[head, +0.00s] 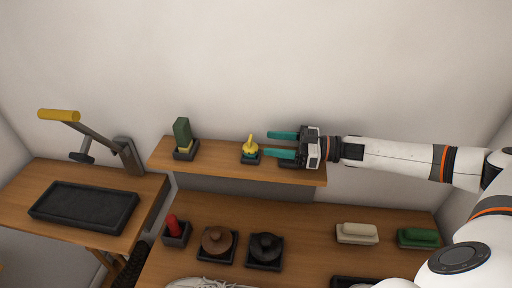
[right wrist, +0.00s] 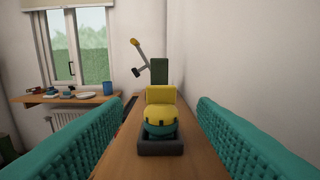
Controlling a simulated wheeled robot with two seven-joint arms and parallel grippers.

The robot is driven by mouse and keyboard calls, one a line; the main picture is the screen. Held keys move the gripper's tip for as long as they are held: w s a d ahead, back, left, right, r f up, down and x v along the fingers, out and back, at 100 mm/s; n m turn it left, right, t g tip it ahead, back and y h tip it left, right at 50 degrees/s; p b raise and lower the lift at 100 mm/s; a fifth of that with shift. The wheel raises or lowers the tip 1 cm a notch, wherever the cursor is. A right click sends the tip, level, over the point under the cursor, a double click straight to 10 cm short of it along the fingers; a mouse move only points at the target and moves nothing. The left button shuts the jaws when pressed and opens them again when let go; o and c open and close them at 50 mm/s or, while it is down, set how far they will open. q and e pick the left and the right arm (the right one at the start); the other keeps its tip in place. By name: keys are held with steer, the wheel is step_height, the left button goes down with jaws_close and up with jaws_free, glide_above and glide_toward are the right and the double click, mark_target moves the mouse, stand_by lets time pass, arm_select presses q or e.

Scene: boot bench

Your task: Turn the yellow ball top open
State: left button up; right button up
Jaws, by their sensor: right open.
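The yellow ball top (head: 250,147) sits on a small dark base on the raised wooden shelf. In the right wrist view the yellow ball top (right wrist: 160,111) is straight ahead, with a flat upright yellow tab above a rounded body and a teal band below. My right gripper (head: 268,144) is open and empty, its teal fingers pointing left at the ball top from just right of it. In the right wrist view the fingers stand wide to both sides of it, and it appears centred between them but farther ahead. My left gripper is not in view.
A green block (head: 182,133) on a dark base stands left on the shelf (head: 217,165). A yellow-handled lever (head: 60,115) and a black tray (head: 84,206) are at far left. Below are round lidded pots (head: 216,241), a red piece (head: 173,225) and brushes (head: 357,233). A wall stands behind.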

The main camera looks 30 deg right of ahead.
steer(key=shift+b+v, duration=0.4)
steer(key=shift+v, duration=1.25)
steer(key=shift+s, duration=0.1)
